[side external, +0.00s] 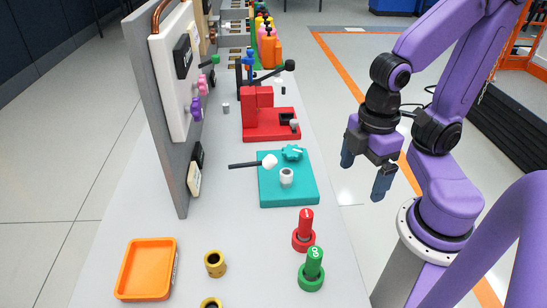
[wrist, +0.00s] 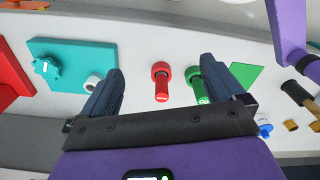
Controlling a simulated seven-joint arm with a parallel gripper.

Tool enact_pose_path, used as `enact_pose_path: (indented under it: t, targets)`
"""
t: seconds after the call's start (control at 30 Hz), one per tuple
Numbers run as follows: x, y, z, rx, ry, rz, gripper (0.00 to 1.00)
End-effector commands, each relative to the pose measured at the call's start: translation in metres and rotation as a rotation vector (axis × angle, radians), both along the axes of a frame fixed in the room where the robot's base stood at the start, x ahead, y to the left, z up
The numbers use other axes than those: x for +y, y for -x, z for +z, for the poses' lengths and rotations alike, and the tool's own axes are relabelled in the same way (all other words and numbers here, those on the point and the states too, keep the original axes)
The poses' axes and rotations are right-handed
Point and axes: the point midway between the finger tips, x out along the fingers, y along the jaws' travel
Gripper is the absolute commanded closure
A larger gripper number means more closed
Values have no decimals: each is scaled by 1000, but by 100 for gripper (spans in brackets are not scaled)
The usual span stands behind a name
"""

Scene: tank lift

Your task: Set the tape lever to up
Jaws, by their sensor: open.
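No readable label marks the tape lever, so I cannot tell which handle it is. A teal block (side external: 290,197) on the bench carries a black lever (side external: 243,165) with a white knob, lying about level and pointing left. Behind it, a red fixture (side external: 268,133) has a black-knobbed lever (side external: 289,66). The upright panel (side external: 171,85) at the left has purple, pink and green knobs on short levers. My gripper (side external: 364,173) is open and empty, off the bench's right edge and apart from all these. The wrist view shows part of the teal block (wrist: 85,58).
A red peg (side external: 304,229) and a green peg (side external: 312,268) stand near the bench's right edge. An orange tray (side external: 147,269) and a brass cup (side external: 215,263) are at the front left.

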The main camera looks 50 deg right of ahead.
Motion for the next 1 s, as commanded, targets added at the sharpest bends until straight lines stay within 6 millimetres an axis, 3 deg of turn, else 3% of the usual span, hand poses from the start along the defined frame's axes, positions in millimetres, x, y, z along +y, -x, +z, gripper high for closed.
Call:
enact_pose_path:
  t: [0.03, 0.1, 0.27, 0.6, 0.8, 1.0]
  targets:
    - [0, -1, 0, 0, 0, -2, 23]
    - [2, -4, 2, -1, 0, -12, 42]
    - [14, -30, 15, -2, 2, -79, 42]
    - [35, -122, 60, -2, 19, -315, 42]
    - [34, -173, 86, 0, 29, -454, 42]
    - [27, -207, 103, 2, 37, -552, 42]
